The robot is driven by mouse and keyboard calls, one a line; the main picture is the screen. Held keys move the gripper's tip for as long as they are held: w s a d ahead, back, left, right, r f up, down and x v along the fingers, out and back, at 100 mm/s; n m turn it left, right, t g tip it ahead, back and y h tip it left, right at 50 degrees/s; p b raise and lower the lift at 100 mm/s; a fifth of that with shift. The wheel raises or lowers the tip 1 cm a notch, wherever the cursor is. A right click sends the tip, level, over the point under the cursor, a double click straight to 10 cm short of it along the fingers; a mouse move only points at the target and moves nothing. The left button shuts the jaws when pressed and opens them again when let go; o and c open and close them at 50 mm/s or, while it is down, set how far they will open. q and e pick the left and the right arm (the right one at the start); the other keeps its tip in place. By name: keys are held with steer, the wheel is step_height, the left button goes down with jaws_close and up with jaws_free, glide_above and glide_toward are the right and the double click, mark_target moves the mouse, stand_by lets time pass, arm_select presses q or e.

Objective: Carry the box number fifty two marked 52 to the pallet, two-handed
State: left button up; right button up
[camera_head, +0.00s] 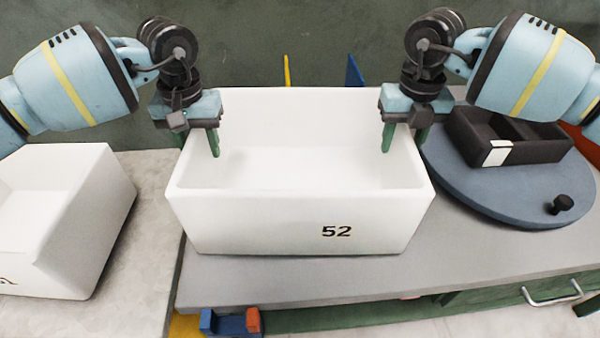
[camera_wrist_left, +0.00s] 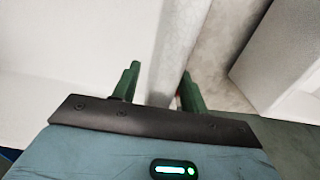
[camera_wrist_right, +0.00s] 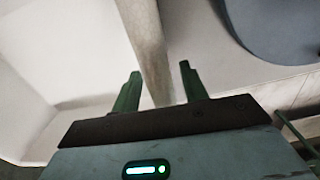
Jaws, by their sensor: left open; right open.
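The white foam box marked 52 (camera_head: 280,225) stands upright and open-topped on the grey table, with its number on the front wall. It looks empty. My left gripper (camera_head: 198,145) is open at the box's left wall, one finger inside and one outside. The left wrist view shows that wall (camera_wrist_left: 178,45) between the fingers. My right gripper (camera_head: 404,140) is open at the right wall in the same way. The right wrist view shows the wall's rim (camera_wrist_right: 148,45) between its fingers. I cannot make out a pallet.
A second white box (camera_head: 75,225) stands on a pale surface at the left, its marking cut off. At the right, a blue round plate (camera_head: 500,198) carries a dark divided tray (camera_head: 535,152) and a black knob (camera_head: 560,204). A blue and orange item (camera_head: 230,322) lies below the table's front.

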arm_select(q)
steer(key=shift+f, duration=0.4)
arm_select(e)
steer(key=shift+f, duration=0.4)
arm_select(q)
jaws_close()
arm_select(e)
jaws_close()
